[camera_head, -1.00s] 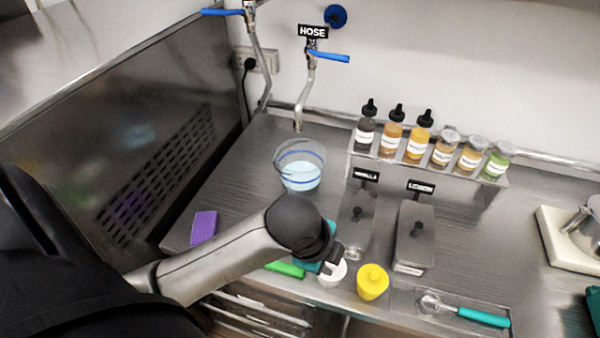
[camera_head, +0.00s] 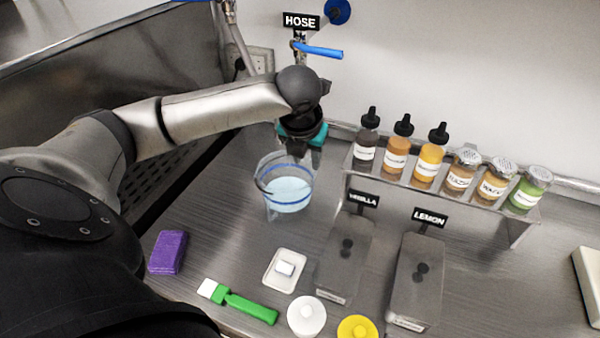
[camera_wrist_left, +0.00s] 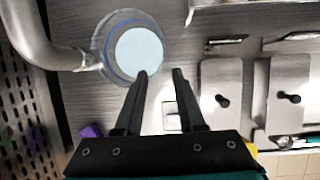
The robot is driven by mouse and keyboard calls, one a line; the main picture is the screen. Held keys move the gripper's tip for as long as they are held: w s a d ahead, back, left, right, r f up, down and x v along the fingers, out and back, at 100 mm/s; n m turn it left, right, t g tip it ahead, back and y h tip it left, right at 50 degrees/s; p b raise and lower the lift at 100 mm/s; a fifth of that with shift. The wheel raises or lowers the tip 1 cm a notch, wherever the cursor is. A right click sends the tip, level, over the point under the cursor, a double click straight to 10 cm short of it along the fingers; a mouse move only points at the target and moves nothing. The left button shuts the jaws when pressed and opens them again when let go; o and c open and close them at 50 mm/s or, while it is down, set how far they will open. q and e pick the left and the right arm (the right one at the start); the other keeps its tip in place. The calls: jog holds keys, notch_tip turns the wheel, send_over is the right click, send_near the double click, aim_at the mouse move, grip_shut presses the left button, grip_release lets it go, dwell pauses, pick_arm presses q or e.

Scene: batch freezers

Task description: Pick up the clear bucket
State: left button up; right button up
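The clear bucket (camera_head: 286,192) stands upright on the steel counter. It has blue bands around it and a pale blue area inside. My left gripper (camera_head: 302,141) is above and just behind the bucket in the head view, with its teal part showing. In the left wrist view, its two fingers (camera_wrist_left: 160,72) are apart with nothing between them. The bucket (camera_wrist_left: 136,52) is below them, left of the gap, and the left fingertip overlaps its edge in the picture. Contact cannot be told. My right gripper is not in view.
A bottle rack (camera_head: 440,190) stands right of the bucket, with the vanilla bin (camera_head: 346,262) and lemon bin (camera_head: 414,280) before it. The hose tap (camera_head: 318,50) is behind. A purple sponge (camera_head: 168,252), green brush (camera_head: 245,304) and white dish (camera_head: 284,271) lie in front.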

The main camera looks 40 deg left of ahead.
pick_arm(q)
jog(key=f, duration=0.2)
jog(key=b, duration=0.2)
send_over(311, 193)
jog(key=s+d, duration=0.1)
jog(key=s, duration=0.1)
notch_tip(311, 193, down, 9)
jog(key=shift+w+r, duration=0.1)
jog(key=shift+r, duration=0.05)
jog(key=shift+b+x, duration=0.5)
jog(key=shift+x, duration=2.3)
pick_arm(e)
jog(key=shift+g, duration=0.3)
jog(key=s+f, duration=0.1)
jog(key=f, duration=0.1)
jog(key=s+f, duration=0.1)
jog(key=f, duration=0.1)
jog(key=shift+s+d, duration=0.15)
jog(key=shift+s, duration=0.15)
pick_arm(q)
grip_shut()
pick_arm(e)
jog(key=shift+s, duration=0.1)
